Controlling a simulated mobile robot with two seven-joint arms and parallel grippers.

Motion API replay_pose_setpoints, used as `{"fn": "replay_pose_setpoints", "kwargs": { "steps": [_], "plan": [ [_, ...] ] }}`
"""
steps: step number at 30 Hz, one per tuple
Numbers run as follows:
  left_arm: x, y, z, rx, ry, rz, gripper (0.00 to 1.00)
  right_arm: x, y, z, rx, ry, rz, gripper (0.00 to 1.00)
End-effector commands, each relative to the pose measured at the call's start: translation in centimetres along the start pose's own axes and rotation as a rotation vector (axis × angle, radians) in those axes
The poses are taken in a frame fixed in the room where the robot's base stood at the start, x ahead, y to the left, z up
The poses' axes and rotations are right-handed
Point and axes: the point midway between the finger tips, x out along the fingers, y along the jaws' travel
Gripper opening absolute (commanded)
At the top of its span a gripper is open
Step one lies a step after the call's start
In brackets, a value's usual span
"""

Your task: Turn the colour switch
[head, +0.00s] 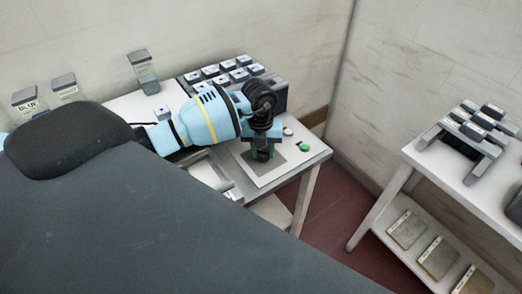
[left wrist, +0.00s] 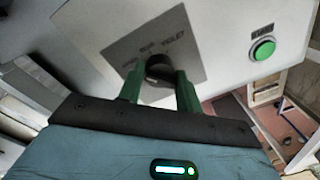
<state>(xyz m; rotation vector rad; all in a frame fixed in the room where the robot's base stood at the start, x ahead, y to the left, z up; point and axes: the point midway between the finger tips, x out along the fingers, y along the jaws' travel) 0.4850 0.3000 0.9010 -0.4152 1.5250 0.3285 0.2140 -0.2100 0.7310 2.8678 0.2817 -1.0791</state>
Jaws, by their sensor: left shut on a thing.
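The colour switch is a dark round knob (left wrist: 160,68) on a grey square plate (left wrist: 118,50) set in a white panel (left wrist: 218,22). Small words ring the knob; one reads VIOLET, the others are hard to read. My left gripper (head: 262,152) reaches down onto the plate in the head view, hiding most of the knob. In the left wrist view its two green fingers (left wrist: 158,90) stand either side of the knob and are shut on it. Which word the knob points at I cannot tell. My right gripper is not in view.
A green button (left wrist: 264,48) sits beside the plate, also seen in the head view (head: 303,147). A grey rack (head: 280,95) with several small blocks stands behind my left gripper. Another table (head: 425,155) holds a rack at right.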

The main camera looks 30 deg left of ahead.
Motion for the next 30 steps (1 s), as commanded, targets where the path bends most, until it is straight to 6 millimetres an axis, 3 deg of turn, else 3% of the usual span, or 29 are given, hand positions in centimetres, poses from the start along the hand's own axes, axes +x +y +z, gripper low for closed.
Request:
{"fn": "replay_pose_setpoints", "kwargs": {
  "steps": [12,29,30],
  "plan": [
    [-0.06,0.08,0.09,-0.193,-0.013,0.0,0.12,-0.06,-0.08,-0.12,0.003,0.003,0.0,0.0],
    [-0.03,0.09,0.07,-0.221,-0.014,0.001,0.12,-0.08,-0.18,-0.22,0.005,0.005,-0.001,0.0],
    [-0.03,0.09,0.07,-0.221,-0.014,0.001,0.4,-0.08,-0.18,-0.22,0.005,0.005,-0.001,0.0]
  ]
}}
